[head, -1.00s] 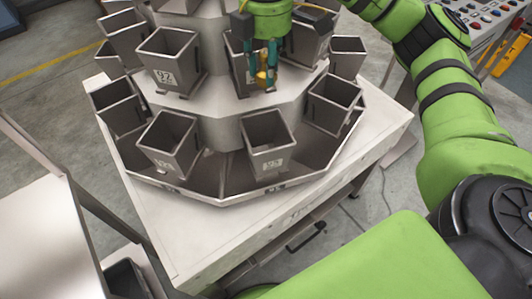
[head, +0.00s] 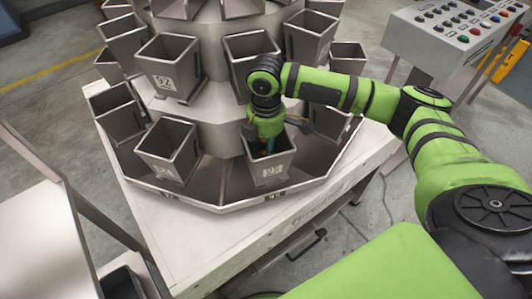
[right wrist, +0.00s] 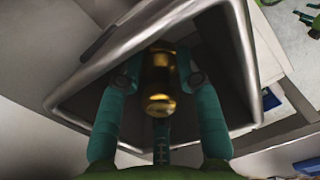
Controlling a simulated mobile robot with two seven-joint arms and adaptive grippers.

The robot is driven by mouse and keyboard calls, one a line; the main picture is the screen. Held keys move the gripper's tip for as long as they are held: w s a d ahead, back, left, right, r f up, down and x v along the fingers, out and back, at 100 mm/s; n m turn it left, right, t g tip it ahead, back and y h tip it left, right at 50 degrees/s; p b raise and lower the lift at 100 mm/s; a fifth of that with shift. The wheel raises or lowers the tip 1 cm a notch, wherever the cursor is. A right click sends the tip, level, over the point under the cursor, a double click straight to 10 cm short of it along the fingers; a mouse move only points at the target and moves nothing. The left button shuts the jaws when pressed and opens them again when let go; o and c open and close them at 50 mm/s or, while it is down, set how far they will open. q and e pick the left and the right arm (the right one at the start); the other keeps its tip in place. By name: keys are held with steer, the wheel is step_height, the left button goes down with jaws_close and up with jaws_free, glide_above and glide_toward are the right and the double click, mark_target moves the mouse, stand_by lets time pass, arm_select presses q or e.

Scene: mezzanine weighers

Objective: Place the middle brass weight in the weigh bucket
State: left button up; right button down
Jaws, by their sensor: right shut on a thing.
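The brass weight (right wrist: 160,80) is a small gold cylinder with a narrower neck, held between the teal fingers of my right gripper (right wrist: 158,68) in the right wrist view. In the head view my right gripper (head: 268,147) points down into the mouth of the front lower-tier weigh bucket (head: 272,174), a grey open-topped metal box. The weight is hidden there by the gripper and bucket walls. In the right wrist view the bucket's walls (right wrist: 240,62) surround the weight and fingers; whether the weight touches its floor I cannot tell. My left gripper is out of view.
Similar buckets stand close by on the tiered weigher, one to the left (head: 168,153) and others above (head: 167,75). A control panel (head: 462,30) with buttons is at the upper right. A pale table (head: 40,235) is at the left.

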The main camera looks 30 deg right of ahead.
steer(key=shift+f, duration=2)
steer(key=shift+f, duration=0.15)
steer(key=c, duration=1.1)
jaws_free()
step_height(320, 180, up, 12)
steer(key=shift+r+b, duration=0.15)
steer(key=shift+b, duration=0.3)
